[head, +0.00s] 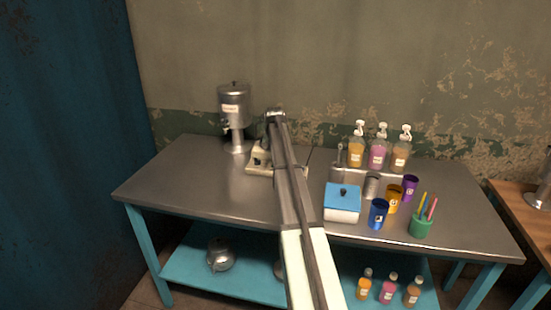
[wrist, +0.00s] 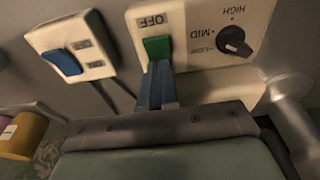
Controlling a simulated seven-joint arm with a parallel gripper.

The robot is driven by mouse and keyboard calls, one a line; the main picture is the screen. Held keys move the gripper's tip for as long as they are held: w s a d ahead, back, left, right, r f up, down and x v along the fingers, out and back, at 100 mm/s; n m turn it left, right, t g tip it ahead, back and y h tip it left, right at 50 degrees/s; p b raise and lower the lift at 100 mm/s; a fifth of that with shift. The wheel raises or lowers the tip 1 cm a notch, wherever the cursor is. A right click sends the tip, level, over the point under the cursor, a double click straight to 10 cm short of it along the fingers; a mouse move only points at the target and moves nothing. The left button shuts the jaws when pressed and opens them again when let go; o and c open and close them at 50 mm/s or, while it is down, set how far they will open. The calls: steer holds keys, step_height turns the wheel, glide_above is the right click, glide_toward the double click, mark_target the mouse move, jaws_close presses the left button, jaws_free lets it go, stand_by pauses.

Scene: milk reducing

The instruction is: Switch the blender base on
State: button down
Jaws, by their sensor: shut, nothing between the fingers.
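The cream blender base (head: 257,160) stands on the metal table in the head view, partly hidden behind my arm. In the wrist view its panel (wrist: 195,20) carries a green switch (wrist: 157,47), an upside-down OFF label beside it, and a dark dial (wrist: 233,41) with MID and HIGH marks. My gripper (wrist: 157,78) is shut and empty. Its fingertips are right at the lower edge of the green switch; I cannot tell whether they touch it. In the head view the fingertips are hidden by my arm.
A cream plate with a blue switch (wrist: 65,62) is beside the base in the wrist view. A metal dispenser (head: 233,105) stands left of the base. Pump bottles (head: 378,150), cups (head: 378,213) and a blue-lidded box (head: 342,203) fill the right side. The table's left front is clear.

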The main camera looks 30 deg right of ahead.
steer(key=shift+d+f, duration=0.15)
steer(key=shift+f, duration=0.35)
steer(key=shift+s+a, duration=0.8)
steer(key=shift+a, duration=0.1)
step_height(320, 180, up, 15)
steer(key=s+a, duration=0.1)
steer(key=shift+f, duration=0.15)
stand_by(0.4)
